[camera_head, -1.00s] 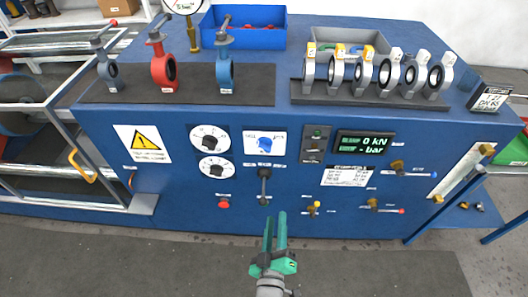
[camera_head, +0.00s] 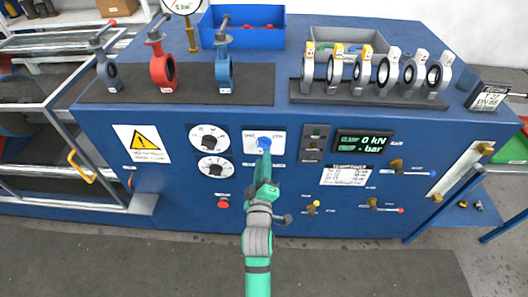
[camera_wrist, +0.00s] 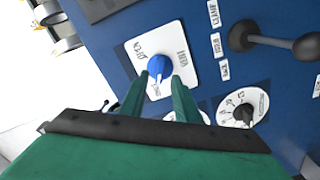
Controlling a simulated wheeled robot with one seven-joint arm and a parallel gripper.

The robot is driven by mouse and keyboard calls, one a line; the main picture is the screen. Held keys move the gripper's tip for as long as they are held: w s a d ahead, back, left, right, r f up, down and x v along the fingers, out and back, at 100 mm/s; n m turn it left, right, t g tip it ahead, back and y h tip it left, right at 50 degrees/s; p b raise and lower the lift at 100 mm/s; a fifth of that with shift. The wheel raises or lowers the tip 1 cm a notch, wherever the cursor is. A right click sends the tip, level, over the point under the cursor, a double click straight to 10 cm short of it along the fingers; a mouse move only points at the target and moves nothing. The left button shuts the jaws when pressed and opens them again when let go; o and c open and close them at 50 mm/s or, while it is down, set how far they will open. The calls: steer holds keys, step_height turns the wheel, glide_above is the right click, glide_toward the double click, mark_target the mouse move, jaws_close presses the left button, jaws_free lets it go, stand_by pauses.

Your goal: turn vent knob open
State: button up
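The vent knob (camera_head: 264,143) is a blue knob on a white label plate (camera_head: 250,135) on the front of the blue bench. In the wrist view the blue knob (camera_wrist: 158,69) sits just beyond the fingertips, with its white pointer toward the lower part of the plate. My gripper (camera_head: 263,160) reaches up to the plate from below. Its two green fingers (camera_wrist: 163,82) are apart, one on each side of the knob's lower part. I cannot tell whether they touch it. The knob is partly covered by the fingers in the head view.
Two dials (camera_head: 209,138) are left of the plate. A dark lever (camera_wrist: 280,40) sticks out close by. A red button (camera_head: 223,201), small yellow-tipped valves (camera_head: 313,207) and a display (camera_head: 361,143) are on the same panel. Several valves stand on top of the bench.

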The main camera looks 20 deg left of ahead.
mark_target(263, 150)
steer(key=x, duration=0.5)
steer(key=shift+w, duration=0.15)
jaws_close()
steer(key=shift+a, duration=0.1)
